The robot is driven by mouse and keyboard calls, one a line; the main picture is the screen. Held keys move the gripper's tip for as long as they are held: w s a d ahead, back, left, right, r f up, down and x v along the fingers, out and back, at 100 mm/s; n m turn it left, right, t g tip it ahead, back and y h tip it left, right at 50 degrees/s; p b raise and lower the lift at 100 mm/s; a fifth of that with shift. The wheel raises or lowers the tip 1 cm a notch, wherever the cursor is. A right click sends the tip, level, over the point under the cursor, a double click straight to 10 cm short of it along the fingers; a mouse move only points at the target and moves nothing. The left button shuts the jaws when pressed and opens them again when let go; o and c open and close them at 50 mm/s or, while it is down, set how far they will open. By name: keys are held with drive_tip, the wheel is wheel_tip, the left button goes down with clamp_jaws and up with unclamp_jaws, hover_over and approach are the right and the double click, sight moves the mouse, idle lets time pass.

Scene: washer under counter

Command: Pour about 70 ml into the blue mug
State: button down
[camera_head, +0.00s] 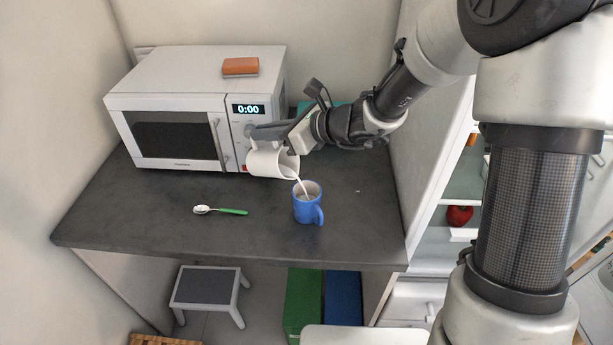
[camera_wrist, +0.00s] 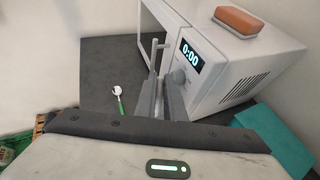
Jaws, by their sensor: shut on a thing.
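The blue mug (camera_head: 306,207) stands upright on the dark counter, its handle toward the lower right. A white jug (camera_head: 270,161) is tilted above and to the left of the mug, and a thin white stream (camera_head: 303,187) runs from its lip into the mug. My gripper (camera_head: 256,135) is shut on the white jug, in front of the microwave. In the wrist view my gripper's fingers (camera_wrist: 164,100) show, but the jug and mug are hidden there. The liquid level in the mug is too small to judge.
A white microwave (camera_head: 170,134) reading 0:00 stands close behind my gripper, with an orange sponge-like block (camera_head: 240,67) on top. A spoon with a green handle (camera_head: 221,210) lies on the counter left of the mug. A teal item (camera_wrist: 275,138) lies beside the microwave. The counter's front left is clear.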

drive_tip(key=a+f+h+p, duration=0.1)
drive_tip(key=w+a+f+g+h+p, duration=0.1)
drive_tip(key=p, duration=0.1)
drive_tip(key=shift+h, duration=0.3)
drive_tip(key=shift+w+a+f+p, duration=0.1)
drive_tip(key=shift+a+f+p, duration=0.1)
drive_tip(key=shift+p, duration=0.35)
drive_tip(key=shift+w+a+f+g+h, duration=0.2)
drive_tip(key=shift+a+f+g+h, duration=0.2)
drive_tip(key=shift+f+h, duration=0.2)
drive_tip(key=shift+w+a+f+g+h, duration=0.2)
drive_tip(key=shift+a+f+g+h, duration=0.1)
drive_tip(key=shift+a+f+h, duration=0.25)
drive_tip(key=shift+w+a+r+h, duration=0.15)
drive_tip(key=shift+h, duration=0.1)
drive_tip(key=w+a+r+g+h, duration=0.3)
drive_tip(key=a+r+h, duration=0.3)
drive_tip(key=r, duration=0.6)
drive_tip(key=shift+a+r, duration=0.15)
drive_tip(key=shift+a, duration=0.15)
drive_tip(key=shift+r+h, duration=0.1)
drive_tip(key=shift+h, duration=0.2)
